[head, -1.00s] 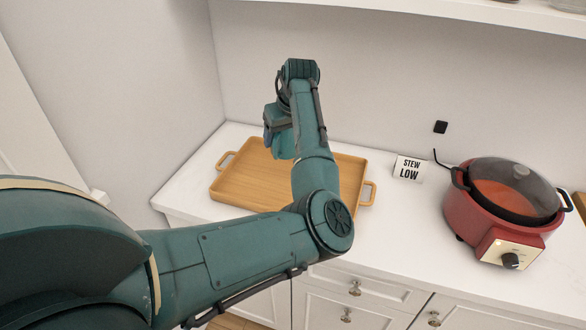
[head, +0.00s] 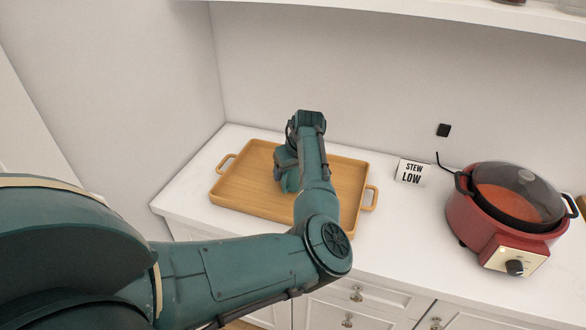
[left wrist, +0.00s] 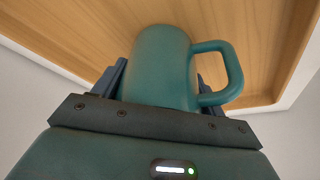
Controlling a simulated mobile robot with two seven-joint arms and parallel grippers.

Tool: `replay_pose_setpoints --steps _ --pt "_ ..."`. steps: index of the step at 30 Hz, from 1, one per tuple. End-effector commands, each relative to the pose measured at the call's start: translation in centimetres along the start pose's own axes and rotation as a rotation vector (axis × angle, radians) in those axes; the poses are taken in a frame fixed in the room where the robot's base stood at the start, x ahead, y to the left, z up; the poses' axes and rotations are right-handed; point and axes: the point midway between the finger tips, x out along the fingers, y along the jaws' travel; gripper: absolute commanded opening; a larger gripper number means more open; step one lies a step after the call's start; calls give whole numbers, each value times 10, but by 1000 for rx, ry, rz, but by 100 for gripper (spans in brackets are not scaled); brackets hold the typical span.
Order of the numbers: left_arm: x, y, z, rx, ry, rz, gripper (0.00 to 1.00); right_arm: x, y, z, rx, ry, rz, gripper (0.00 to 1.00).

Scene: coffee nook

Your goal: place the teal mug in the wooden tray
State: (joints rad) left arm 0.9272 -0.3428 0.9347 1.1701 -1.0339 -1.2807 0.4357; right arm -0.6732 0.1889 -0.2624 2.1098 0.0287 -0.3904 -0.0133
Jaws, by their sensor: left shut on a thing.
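The teal mug (left wrist: 160,65) is between the fingers of my left gripper (left wrist: 160,85) in the left wrist view, its handle to the right. The gripper is shut on it. Behind the mug, that view shows the wooden tray (left wrist: 75,32). In the head view the wooden tray (head: 243,190) lies on the white counter, and my left gripper (head: 288,180) is over its middle. There my own arm hides the mug and the fingertips. I cannot tell whether the mug touches the tray floor. My right gripper is not in view.
A red stew pot (head: 503,215) with a dark glass lid stands on the right of the counter. A small "STEW LOW" sign (head: 412,172) stands between tray and pot. A wall (head: 400,80) rises behind, with a shelf (head: 420,18) above. The visible tray floor looks empty.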

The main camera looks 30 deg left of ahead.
Motion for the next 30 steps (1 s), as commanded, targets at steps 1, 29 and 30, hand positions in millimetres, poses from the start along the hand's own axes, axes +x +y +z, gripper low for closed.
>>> replay_pose_setpoints --steps 1,29,30 --pt "-1 0 -1 -1 3 1 40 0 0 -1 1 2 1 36" --pt "-6 0 -3 0 0 0 93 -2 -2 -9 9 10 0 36" --pt "-10 -1 -5 0 0 0 93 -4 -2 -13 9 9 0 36"
